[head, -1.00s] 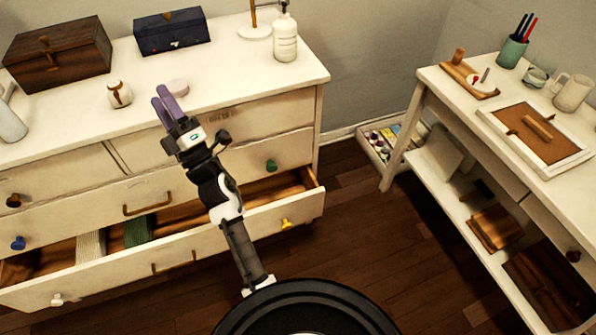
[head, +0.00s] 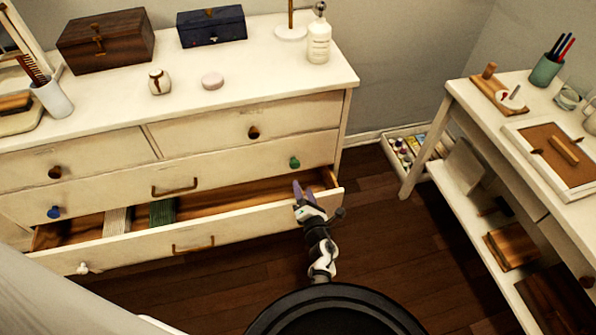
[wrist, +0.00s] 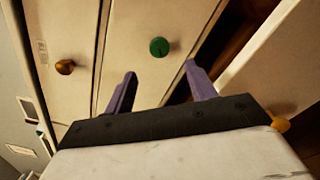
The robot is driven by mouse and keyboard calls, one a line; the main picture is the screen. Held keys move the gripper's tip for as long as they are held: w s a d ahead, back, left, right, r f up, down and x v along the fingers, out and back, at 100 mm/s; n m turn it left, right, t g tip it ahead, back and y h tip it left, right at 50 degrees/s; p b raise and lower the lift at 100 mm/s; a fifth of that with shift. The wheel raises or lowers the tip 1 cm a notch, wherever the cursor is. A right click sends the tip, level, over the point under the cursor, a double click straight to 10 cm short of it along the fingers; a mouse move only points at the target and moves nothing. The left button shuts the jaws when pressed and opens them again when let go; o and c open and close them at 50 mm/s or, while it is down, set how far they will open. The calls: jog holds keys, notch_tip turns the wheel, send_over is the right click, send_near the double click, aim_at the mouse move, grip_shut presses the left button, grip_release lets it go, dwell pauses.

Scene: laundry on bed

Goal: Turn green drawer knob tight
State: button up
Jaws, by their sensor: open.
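The green drawer knob (head: 294,162) is on the right side of the dresser's middle drawer (head: 230,163). In the wrist view the green knob (wrist: 159,46) shows beyond and between the fingertips, apart from them. My gripper (head: 302,190) is open and empty, in front of the dresser's right end and just below the green knob in the head view. Its two purple fingers also show in the wrist view (wrist: 160,80). Whether the knob is loose cannot be told.
The bottom drawer (head: 130,250) stands open, with folded cloths inside, near my gripper. A brown knob (head: 254,132) is on the top drawer.

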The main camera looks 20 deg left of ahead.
aim_at(296, 166)
jog(key=b+x, duration=0.2)
jog(key=x, duration=0.7)
jog(key=c, duration=1)
jog(key=shift+r+m, duration=0.1)
jog(key=shift+m, duration=0.3)
